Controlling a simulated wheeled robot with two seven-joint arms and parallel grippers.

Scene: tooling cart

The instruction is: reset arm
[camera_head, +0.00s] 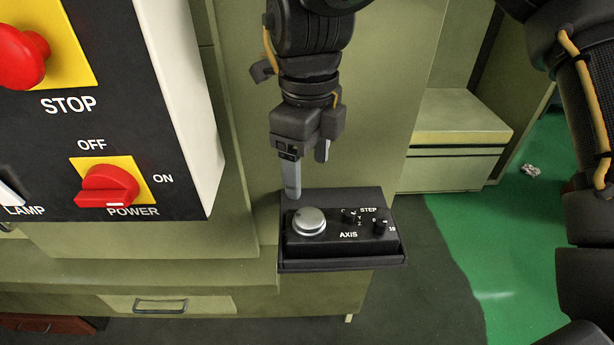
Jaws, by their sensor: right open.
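My right gripper (307,172) hangs down in the middle of the view. Its two fingers are apart with nothing between them. The longer-looking finger on the left ends just above the back edge of a black control box marked AXIS and STEP (345,243). The box has a large silver knob (309,221) and two small black knobs, and sits in a dark tray (340,265). Whether the fingertip touches the tray cannot be told. My left gripper is not in view.
A control panel (130,140) stands close at the left, with a red STOP button (22,55) and a red POWER switch (108,186). A pale green cabinet (210,290) with a drawer handle is below. Green floor (530,250) is open at the right, with small debris (531,170).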

